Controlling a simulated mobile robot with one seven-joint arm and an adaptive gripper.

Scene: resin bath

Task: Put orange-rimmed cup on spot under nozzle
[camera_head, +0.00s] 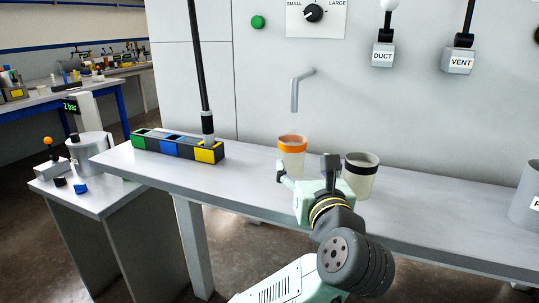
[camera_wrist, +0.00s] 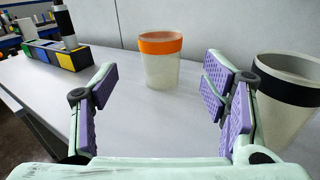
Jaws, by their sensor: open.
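The orange-rimmed cup (camera_head: 291,157) stands upright on the grey table (camera_head: 255,184), below the bent nozzle (camera_head: 296,92) on the wall. In the head view it sits beneath the nozzle's tip. The wrist view shows the cup (camera_wrist: 161,62) ahead of my gripper, apart from both fingers. My gripper (camera_head: 308,170) is open and empty, low over the table on the near side of the cup. In the wrist view its purple-padded fingers (camera_wrist: 158,100) are spread wide. The spot itself is not visible under the cup.
A black-rimmed cup (camera_head: 360,177) stands close to my gripper's right finger. A row of coloured compartments (camera_head: 178,146) with a black rod is at the left. A grey container (camera_head: 526,196) is at the right edge. The table between row and cup is clear.

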